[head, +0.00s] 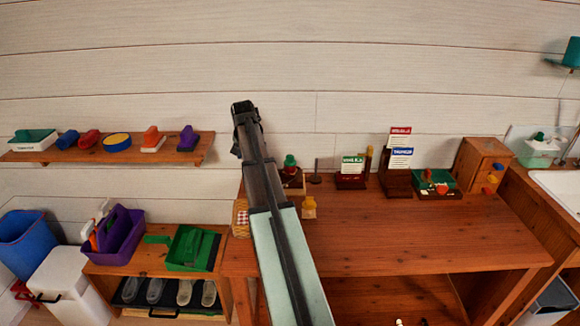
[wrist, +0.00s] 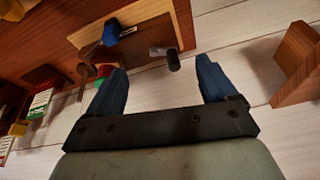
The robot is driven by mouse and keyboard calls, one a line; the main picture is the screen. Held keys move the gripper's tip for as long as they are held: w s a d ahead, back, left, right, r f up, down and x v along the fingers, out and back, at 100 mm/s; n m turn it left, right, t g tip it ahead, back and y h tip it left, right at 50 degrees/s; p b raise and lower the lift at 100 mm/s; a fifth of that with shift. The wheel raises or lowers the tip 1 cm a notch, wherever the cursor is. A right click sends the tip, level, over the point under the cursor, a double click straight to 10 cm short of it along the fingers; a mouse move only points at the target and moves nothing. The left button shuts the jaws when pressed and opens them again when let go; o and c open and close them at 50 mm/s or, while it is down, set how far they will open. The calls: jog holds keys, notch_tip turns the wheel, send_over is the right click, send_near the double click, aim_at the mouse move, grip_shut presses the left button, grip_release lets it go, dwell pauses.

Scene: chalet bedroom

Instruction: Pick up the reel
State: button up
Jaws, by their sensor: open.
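My gripper (wrist: 160,65) is open and empty in the wrist view, its two blue fingers spread apart. Beyond the fingertips, a small dark cylinder-like piece (wrist: 173,60) lies on a wooden board (wrist: 182,22). It may be the reel, but I cannot tell for sure. A blue piece (wrist: 111,32) is on the same board, to the left of the dark piece. Neither piece is touched by the fingers.
The wooden table (head: 430,232) has a clear front. Small stands, signs and a wooden cabinet (head: 481,164) line its back. A wall shelf (head: 105,155) with several colored items is left, also showing in the wrist view (wrist: 298,65). A purple caddy (head: 120,240) stands below.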

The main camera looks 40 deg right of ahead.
jog(key=m+h, duration=0.1)
jog(key=m, duration=0.1)
send_near(290, 156)
notch_tip(290, 156, up, 3)
jog(key=a, duration=0.2)
jog(key=shift+g, duration=0.4)
jog(key=x, duration=0.8)
jog(key=shift+w+d+f, duration=0.2)
jog(key=shift+w+d, duration=0.05)
jog(key=shift+d, duration=0.15)
jog(key=shift+d+x, duration=0.2)
jog(key=shift+x, duration=2.45)
jog(key=c, duration=1.1)
jog(key=shift+c, duration=0.2)
jog(key=shift+r, duration=0.2)
